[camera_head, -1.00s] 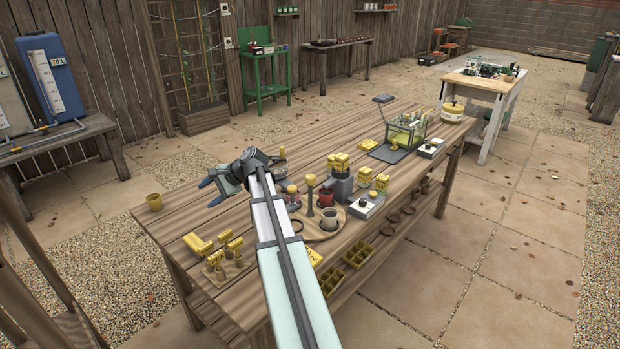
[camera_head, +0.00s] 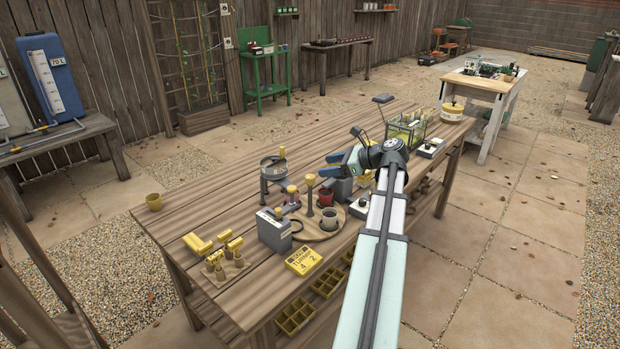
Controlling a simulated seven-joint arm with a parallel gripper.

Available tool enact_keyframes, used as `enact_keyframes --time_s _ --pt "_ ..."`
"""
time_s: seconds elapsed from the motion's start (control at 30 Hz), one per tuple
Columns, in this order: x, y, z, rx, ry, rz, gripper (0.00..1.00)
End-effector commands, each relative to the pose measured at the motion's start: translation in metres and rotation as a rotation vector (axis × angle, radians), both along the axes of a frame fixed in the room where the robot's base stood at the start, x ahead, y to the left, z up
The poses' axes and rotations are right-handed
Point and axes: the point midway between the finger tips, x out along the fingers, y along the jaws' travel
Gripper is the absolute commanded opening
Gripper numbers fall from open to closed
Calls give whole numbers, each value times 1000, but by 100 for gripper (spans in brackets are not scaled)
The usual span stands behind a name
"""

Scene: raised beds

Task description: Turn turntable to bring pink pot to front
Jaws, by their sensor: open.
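The turntable (camera_head: 310,233) is a round wooden disc near the front edge of the bench. My wrist and arm hide part of the bench on the right.
A grey box (camera_head: 274,231) stands close at the turntable's left, and a yellow numbered block (camera_head: 303,261) lies in front. A round grey device (camera_head: 274,170) stands behind. Yellow-handled tools (camera_head: 222,258) stand at left. The bench's back left is mostly clear.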

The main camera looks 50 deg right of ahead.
Motion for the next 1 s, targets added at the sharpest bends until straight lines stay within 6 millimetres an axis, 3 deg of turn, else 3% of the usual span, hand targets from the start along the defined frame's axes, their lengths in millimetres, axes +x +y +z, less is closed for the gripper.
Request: enact_keyframes --time_s 0.03,0.13,0.37,0.57,1.0 --pt "-16 -5 -4 39 5 -29 63" --pt "-35 -11 -9 101 13 -67 63" --pt "-50 -17 -13 159 18 -102 63" --pt "-31 -12 -22 160 20 -101 63" --pt "37 7 -50 159 19 -99 63"
